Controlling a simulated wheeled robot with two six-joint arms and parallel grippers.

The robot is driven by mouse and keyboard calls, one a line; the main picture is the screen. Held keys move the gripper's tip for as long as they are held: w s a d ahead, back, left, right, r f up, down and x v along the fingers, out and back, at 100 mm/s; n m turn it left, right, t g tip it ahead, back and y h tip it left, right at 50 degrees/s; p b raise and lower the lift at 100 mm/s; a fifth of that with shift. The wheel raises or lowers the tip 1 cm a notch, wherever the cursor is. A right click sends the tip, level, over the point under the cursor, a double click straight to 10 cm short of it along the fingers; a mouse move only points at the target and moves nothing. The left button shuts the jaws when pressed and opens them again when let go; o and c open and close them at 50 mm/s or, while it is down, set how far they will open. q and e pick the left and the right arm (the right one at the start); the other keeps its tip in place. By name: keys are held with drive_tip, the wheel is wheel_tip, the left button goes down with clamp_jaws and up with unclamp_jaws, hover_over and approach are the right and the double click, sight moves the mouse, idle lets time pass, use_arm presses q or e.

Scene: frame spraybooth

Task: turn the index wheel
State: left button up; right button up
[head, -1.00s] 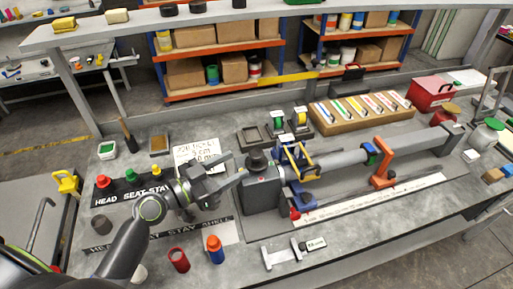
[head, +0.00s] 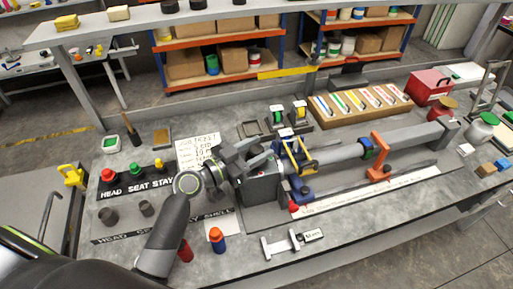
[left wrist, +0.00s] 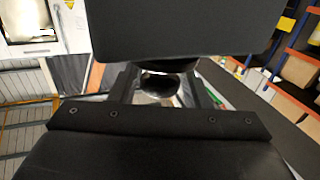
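A grey index head box (head: 262,188) stands on the bench at the near end of a long grey tube. The index wheel, a dark knob on top of this box, is largely covered by my left gripper (head: 258,160) in the head view. My left gripper is at the top of the box, its fingers on either side of the knob. In the left wrist view a dark round thing, apparently the wheel (left wrist: 158,86), shows between the two spread fingers, with light gaps beside it. Contact cannot be made out. My right gripper is not in view.
Left of the box is a strip with red, green and yellow buttons (head: 133,174). A blue bottle with an orange cap (head: 217,241) and a red cup (head: 185,251) stand in front, near my left arm. An orange clamp (head: 379,158) holds the tube. A metal gauge (head: 283,244) lies at the front.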

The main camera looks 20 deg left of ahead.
sight(256, 148)
use_arm(q)
drive_tip(key=c, duration=0.6)
drive_tip(key=shift+n+t+y+p, duration=0.35)
drive_tip(key=shift+n+t+y, duration=0.4)
drive_tip(key=shift+n+y, duration=0.65)
drive_tip(key=shift+n+t+y+p, duration=0.3)
drive_tip(key=shift+n+t+y, duration=0.55)
drive_tip(key=shift+y, duration=0.95)
drive_tip(key=shift+c, duration=0.2)
drive_tip(key=o, duration=0.9)
wheel_tip(256, 148, up, 10)
drive_tip(key=shift+p, duration=0.35)
drive_tip(key=shift+o, duration=0.2)
